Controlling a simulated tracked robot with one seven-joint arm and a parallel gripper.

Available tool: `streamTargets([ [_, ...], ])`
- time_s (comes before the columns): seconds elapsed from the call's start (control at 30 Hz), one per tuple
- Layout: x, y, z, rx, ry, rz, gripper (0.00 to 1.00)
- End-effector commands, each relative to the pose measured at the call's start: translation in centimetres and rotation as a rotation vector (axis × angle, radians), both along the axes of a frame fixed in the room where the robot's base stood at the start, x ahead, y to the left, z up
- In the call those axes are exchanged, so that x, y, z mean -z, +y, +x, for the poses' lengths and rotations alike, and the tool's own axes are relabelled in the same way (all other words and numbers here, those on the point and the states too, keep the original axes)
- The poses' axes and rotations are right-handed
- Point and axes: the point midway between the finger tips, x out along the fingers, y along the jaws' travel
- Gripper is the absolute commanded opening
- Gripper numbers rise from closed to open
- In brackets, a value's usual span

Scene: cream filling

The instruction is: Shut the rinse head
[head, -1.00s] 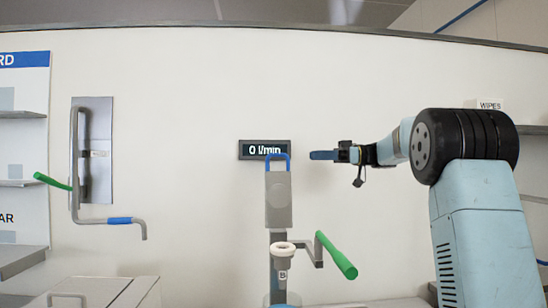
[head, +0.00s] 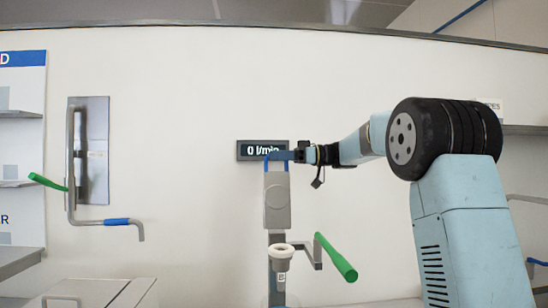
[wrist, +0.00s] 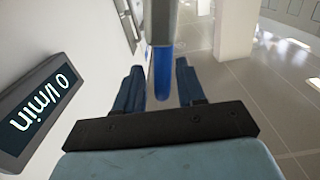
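In the wrist view the two dark blue fingers of my gripper (wrist: 160,86) are spread apart. The blue grip (wrist: 162,72) of a grey bar stands between them, with gaps visible on both sides. I cannot tell whether either finger touches it.
A display (head: 262,150) reading 0 l/min is on the wall close behind my gripper. A grey bent pipe (head: 72,165) with blue and green grips hangs at left. The wall between is clear.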

Motion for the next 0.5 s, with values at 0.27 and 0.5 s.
streamTargets([
  [0.27, 0.00, 1.25, -0.03, -0.001, 0.000, 0.000, 0.39],
  [0.5, -0.01, 1.25, -0.02, 0.000, 0.000, 0.000, 0.36],
])
